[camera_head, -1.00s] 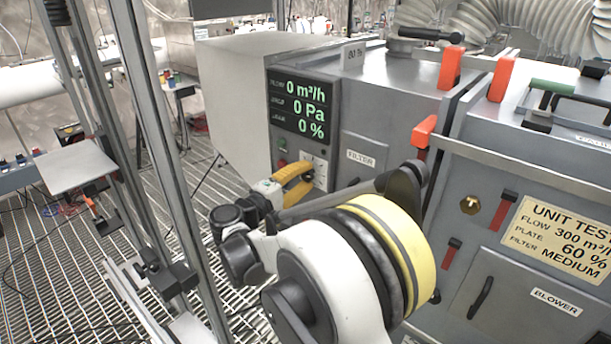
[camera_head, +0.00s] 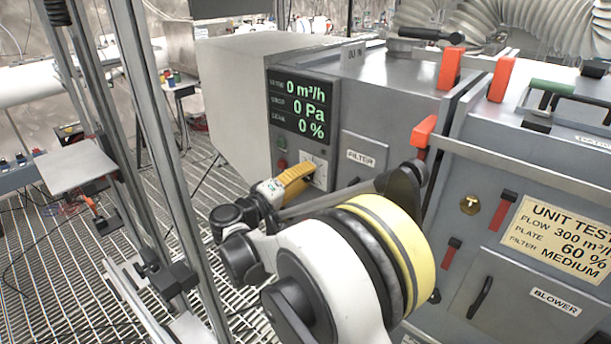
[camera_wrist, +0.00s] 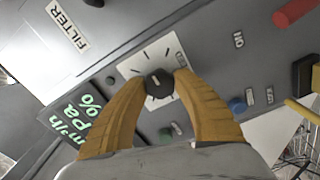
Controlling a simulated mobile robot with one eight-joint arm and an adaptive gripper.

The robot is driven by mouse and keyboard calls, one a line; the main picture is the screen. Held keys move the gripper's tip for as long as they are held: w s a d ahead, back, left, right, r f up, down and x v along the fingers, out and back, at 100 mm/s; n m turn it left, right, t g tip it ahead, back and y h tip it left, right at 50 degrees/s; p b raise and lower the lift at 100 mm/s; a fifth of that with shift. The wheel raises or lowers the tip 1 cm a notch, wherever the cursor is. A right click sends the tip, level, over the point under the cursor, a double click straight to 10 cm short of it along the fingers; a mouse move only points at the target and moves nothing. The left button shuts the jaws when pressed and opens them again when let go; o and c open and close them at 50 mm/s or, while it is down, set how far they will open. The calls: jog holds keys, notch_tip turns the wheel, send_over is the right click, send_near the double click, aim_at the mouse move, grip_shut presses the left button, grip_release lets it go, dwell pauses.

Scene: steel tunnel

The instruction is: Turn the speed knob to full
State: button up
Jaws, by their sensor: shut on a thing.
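The speed knob (camera_wrist: 159,83) is a small dark round knob on a white dial plate with tick marks (camera_wrist: 166,53). In the wrist view my gripper (camera_wrist: 160,78) has its yellow fingertips closed on either side of the knob. In the head view my gripper (camera_head: 306,176) reaches the panel at the dial plate (camera_head: 319,172), and its fingers hide the knob. The display (camera_head: 303,105) above reads 0 m³/h, 0 Pa and 0 %. It also shows rotated in the wrist view (camera_wrist: 80,120).
A FILTER label (camera_head: 361,158) is right of the panel. A red-orange lever (camera_head: 424,130) stands out near my arm. The sign (camera_head: 560,240) reads flow 300 m³/h, plate 60 %, filter medium.

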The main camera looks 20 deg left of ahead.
jog(key=o, duration=1.2)
jog(key=shift+s, duration=0.1)
jog(key=v, duration=1.1)
jog(key=shift+s+a, duration=0.2)
jog(key=shift+s, duration=0.15)
